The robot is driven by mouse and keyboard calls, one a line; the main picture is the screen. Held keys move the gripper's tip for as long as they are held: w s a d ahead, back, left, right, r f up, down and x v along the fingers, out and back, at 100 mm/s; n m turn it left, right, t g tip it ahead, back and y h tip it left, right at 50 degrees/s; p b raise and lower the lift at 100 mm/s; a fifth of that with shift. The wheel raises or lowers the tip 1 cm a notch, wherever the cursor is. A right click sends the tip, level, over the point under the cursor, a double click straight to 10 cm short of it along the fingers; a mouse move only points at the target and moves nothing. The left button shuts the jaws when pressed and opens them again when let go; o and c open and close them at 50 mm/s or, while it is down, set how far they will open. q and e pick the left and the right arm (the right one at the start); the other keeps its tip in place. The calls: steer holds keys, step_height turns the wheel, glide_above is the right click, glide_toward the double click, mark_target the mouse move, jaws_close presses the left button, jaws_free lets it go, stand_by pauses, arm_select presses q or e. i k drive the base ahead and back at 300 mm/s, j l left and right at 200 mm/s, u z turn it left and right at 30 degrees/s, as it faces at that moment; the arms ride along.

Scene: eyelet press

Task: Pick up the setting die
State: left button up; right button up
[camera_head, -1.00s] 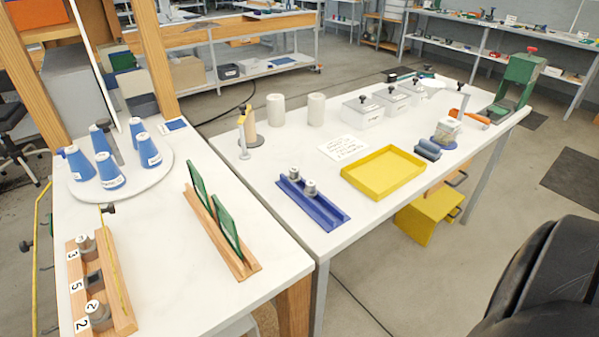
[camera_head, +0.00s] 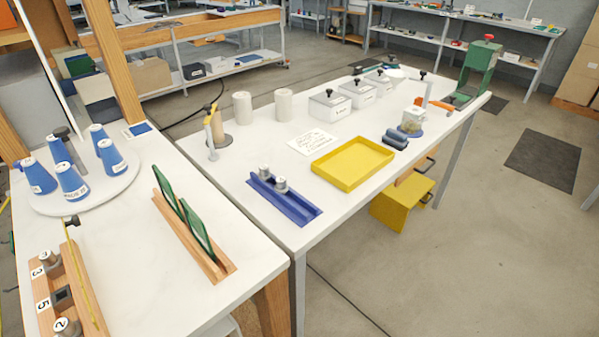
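Several small grey metal cylinders could be the die; I cannot tell which one is. One metal cylinder (camera_head: 264,172) and a second metal cylinder (camera_head: 281,185) stand close together in a blue channel-shaped tray (camera_head: 299,212) on the right-hand table. A wooden rack (camera_head: 88,290) at the lower left has places marked 3, 5 and 2. A metal piece (camera_head: 50,263) sits by the 3 and another (camera_head: 68,328) by the 2, cut by the lower edge. The place by the 5 shows a dark square. Neither of my grippers is in view.
A green press (camera_head: 479,68) stands at the far right table end. A yellow tray (camera_head: 353,163), lidded boxes (camera_head: 328,107) and white cylinders (camera_head: 284,103) stand beyond the blue tray. Blue cones (camera_head: 72,182) and a wooden holder with green plates (camera_head: 190,238) occupy the left table.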

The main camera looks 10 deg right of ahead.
mark_target(264, 174)
steer(key=u, duration=1.55)
steer(key=z, duration=1.5)
steer(key=i+l, duration=0.15)
steer(key=l, duration=0.2)
steer(key=i+l, duration=0.2)
steer(key=l, duration=0.15)
steer(key=i+l, duration=0.15)
steer(key=l, duration=0.2)
steer(key=i+l+u, duration=0.1)
steer(key=l, duration=0.25)
steer(key=i, duration=0.05)
